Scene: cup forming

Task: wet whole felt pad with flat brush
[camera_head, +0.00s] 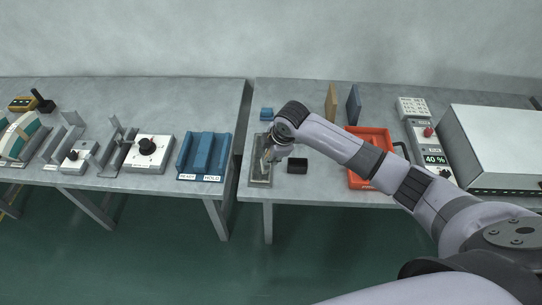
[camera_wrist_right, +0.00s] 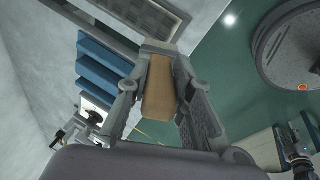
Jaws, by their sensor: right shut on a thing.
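The felt pad is probably the grey-brown surface in the shallow metal tray (camera_head: 260,180) near the right table's left edge. In the right wrist view the pad (camera_wrist_right: 150,14) shows as a brownish panel in a grey frame at the top. My right gripper (camera_head: 271,154) is above the tray, pointing down at it. In the wrist view my right gripper (camera_wrist_right: 159,60) is shut on the flat brush (camera_wrist_right: 158,88), whose tan handle shows between the fingers. The bristles are hidden, so I cannot tell whether they touch the pad. My left gripper is out of view.
A small black box (camera_head: 297,166) stands right of the tray, and an orange tray (camera_head: 355,181) lies further right. A small blue block (camera_head: 267,114) is behind. A blue rack (camera_head: 203,155) stands on the left table, across a narrow gap.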

